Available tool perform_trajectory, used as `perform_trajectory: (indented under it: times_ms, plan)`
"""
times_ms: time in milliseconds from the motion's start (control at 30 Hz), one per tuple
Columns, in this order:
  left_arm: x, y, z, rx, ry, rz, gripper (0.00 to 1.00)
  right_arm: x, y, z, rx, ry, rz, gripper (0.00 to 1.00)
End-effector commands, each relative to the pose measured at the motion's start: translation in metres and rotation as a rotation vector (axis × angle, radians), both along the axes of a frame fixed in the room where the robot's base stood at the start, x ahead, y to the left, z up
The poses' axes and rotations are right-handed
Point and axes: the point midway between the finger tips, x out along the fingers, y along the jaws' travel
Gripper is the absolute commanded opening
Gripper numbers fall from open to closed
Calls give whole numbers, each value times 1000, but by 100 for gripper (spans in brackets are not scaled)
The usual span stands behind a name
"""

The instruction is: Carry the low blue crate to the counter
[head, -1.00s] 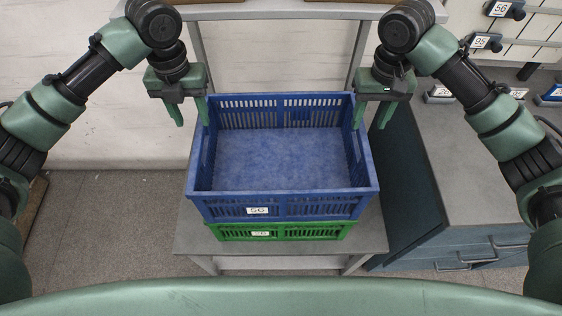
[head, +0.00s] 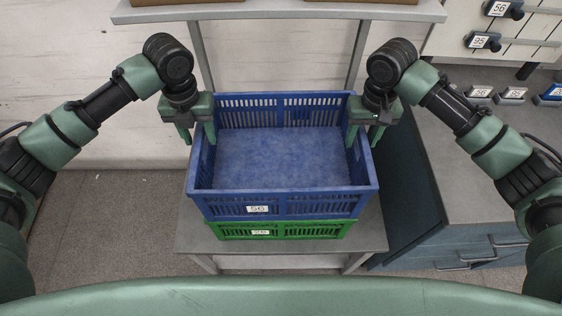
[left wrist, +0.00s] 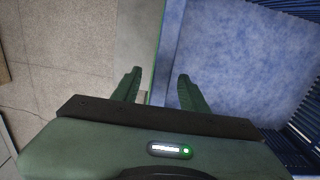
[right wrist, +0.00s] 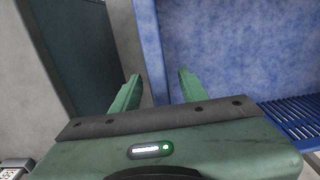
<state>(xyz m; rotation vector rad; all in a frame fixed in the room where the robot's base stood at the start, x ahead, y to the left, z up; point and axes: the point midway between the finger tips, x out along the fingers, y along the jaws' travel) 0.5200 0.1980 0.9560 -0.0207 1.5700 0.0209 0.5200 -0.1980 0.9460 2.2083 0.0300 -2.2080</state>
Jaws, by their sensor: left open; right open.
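The blue crate (head: 285,208) is empty and sits on a green crate (head: 285,231), with a white label on its front. My left gripper (head: 198,140) is open at the crate's left side wall. In the left wrist view its fingers (left wrist: 158,88) stand on either side of that wall. My right gripper (head: 362,143) is open at the right side wall. In the right wrist view its fingers (right wrist: 158,88) stand on either side of the wall (right wrist: 151,50). The grey counter (head: 455,165) is at the right.
Both crates stand on a grey stand (head: 373,238) with an upper shelf (head: 280,11) behind them. The counter has drawers below and several numbered tags along its back. A rack with numbered tags (head: 482,41) is at the upper right. Floor is clear at left.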

Motion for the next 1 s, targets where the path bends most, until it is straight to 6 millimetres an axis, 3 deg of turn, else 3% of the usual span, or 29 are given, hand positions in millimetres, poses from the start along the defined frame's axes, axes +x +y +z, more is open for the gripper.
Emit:
perform_trajectory:
  times_ms: [300, 433, 467, 1000]
  plan:
    - [0, 0, -2, 0, 0, 0, 41, 0, 0, -2, 0, 0, 0, 41]
    - [0, 0, -2, 0, 0, 0, 5, 0, 0, -2, 0, 0, 0, 5]
    - [0, 0, -2, 0, 0, 0, 0, 0, 0, -2, 0, 0, 0, 0]
    - [0, 0, -1, 0, 0, 0, 0, 0, 0, -1, -1, -1, 0, 0]
